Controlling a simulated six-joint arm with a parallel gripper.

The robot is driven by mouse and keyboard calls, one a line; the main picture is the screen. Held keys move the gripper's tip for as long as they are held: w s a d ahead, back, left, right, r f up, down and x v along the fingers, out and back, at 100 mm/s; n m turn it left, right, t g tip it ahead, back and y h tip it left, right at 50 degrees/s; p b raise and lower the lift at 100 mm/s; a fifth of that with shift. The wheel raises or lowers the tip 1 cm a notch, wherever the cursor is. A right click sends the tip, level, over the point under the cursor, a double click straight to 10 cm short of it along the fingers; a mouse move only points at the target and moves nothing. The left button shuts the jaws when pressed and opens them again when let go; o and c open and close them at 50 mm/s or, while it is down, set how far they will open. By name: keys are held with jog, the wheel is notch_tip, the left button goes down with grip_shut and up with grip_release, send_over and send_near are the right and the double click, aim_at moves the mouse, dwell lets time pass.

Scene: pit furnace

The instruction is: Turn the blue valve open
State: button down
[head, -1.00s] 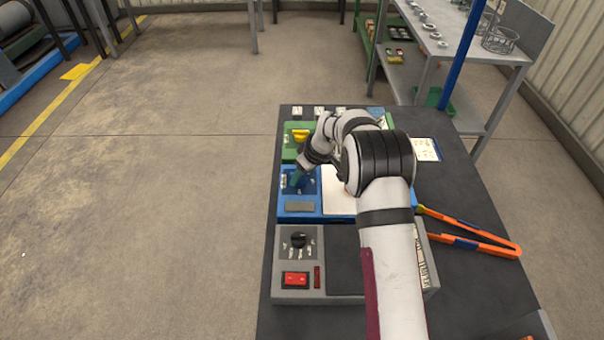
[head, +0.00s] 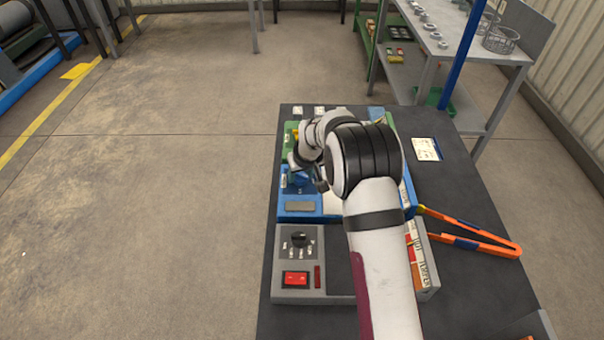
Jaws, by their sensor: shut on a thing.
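The blue valve (head: 299,181) is on the blue panel (head: 299,216) on the dark table, at the panel's upper left. Its handle shows only in part beneath my gripper. My gripper (head: 305,182) points down over the blue panel and is shut on the blue valve. Its fingers are small and partly covered by my wrist, so the handle's exact angle is hard to tell.
A green panel (head: 289,141) with a yellow part lies just behind the blue one. In front is a grey box (head: 283,257) with a black knob (head: 300,240) and a red switch (head: 296,279). Orange tongs (head: 488,244) lie at right.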

jog(key=m, duration=0.2)
jog(key=m+h, duration=0.1)
jog(key=m, duration=0.1)
jog(key=m+h, duration=0.1)
jog(key=m, duration=0.1)
jog(key=shift+a, duration=0.35)
jog(key=m+h, duration=0.1)
jog(key=m, duration=0.2)
jog(key=m+g+h, duration=0.1)
jog(key=m, duration=0.2)
jog(key=shift+a, duration=0.15)
jog(key=shift+m, duration=0.3)
jog(key=shift+a+h, duration=0.15)
jog(key=shift+h, duration=0.15)
jog(key=c, duration=0.6)
grip_release()
jog(key=shift+o, duration=1.2)
jog(key=shift+w, duration=0.1)
jog(key=v, duration=1.5)
jog(key=shift+r, duration=0.4)
